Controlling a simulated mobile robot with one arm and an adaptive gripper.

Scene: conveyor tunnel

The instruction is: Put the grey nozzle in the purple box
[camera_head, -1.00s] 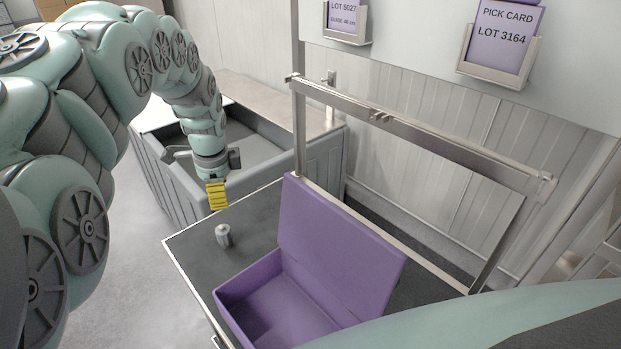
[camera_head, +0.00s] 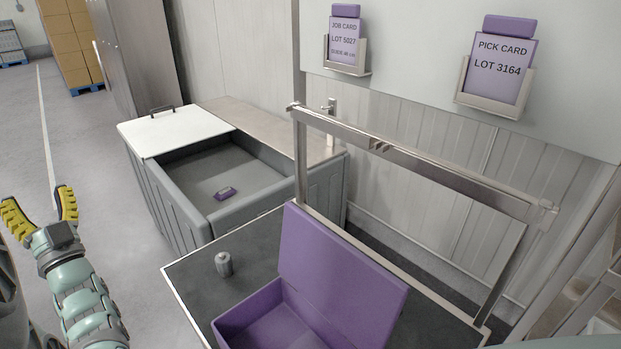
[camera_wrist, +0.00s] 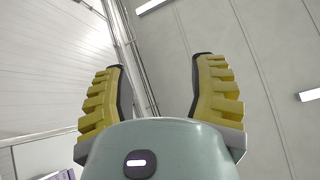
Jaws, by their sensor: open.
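The grey nozzle (camera_head: 223,264) stands upright on the dark table top, left of the purple box. The purple box (camera_head: 262,306) sits on the same table with its lid raised at the back; part of its near side is cut off by the picture's lower edge. My gripper (camera_head: 40,215) is at the far left of the head view, over the floor and well away from the table. Its yellow fingers are spread and nothing is between them. In the wrist view my gripper (camera_wrist: 158,95) is open and empty, pointing up toward the ceiling.
A grey bin (camera_head: 170,203) with a small purple item (camera_head: 225,193) inside stands behind the table. A metal frame (camera_head: 420,165) rises along the table's back edge. Two card holders (camera_head: 497,85) hang on the panel above. The floor at left is clear.

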